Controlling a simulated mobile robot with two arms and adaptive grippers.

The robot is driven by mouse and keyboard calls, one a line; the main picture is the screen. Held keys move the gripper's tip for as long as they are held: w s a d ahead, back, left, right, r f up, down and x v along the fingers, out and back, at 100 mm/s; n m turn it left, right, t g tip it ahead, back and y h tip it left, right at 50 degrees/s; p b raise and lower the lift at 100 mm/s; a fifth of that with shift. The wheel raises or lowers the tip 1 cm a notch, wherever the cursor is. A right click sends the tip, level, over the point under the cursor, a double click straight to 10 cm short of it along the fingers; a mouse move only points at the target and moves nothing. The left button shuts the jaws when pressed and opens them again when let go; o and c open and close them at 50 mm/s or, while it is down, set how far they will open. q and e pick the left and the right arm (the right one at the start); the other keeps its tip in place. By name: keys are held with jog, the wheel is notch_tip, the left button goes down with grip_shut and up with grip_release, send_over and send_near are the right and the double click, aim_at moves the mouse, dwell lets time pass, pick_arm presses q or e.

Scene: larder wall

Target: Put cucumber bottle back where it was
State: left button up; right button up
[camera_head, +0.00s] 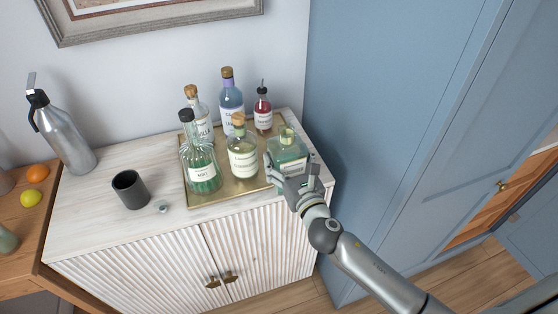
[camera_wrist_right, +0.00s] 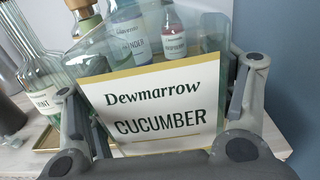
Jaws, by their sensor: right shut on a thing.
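The cucumber bottle (camera_head: 289,150) is a squat, clear pale-green bottle at the right end of the brass tray (camera_head: 228,190). Its label (camera_wrist_right: 155,105) reads "Dewmarrow CUCUMBER" and faces the right wrist camera. My right gripper (camera_head: 292,178) is shut on the bottle, with one finger on each side of it in the wrist view (camera_wrist_right: 158,100). The bottle looks roughly upright in the head view. I cannot tell whether its base touches the tray. My left gripper is not in view.
Several other bottles share the tray: the green mint bottle (camera_head: 201,172), a pale-yellow one (camera_head: 242,158), the lavender one (camera_head: 230,98) and a red one (camera_head: 263,113). A dark cup (camera_head: 130,188) and a small glass stopper (camera_head: 162,207) stand left. A blue panel (camera_head: 370,110) rises at right.

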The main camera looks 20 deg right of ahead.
jog(key=w+d+r, duration=0.2)
jog(key=w+r, duration=0.3)
jog(key=w, duration=0.7)
jog(key=shift+a+f+b, duration=0.2)
jog(key=shift+f+b, duration=1.2)
jog(key=shift+f, duration=3.35)
jog(key=o, duration=1.5)
jog(key=shift+s+f, duration=0.1)
jog(key=shift+f, duration=0.15)
jog(key=shift+c, duration=0.2)
jog(key=shift+o, duration=0.3)
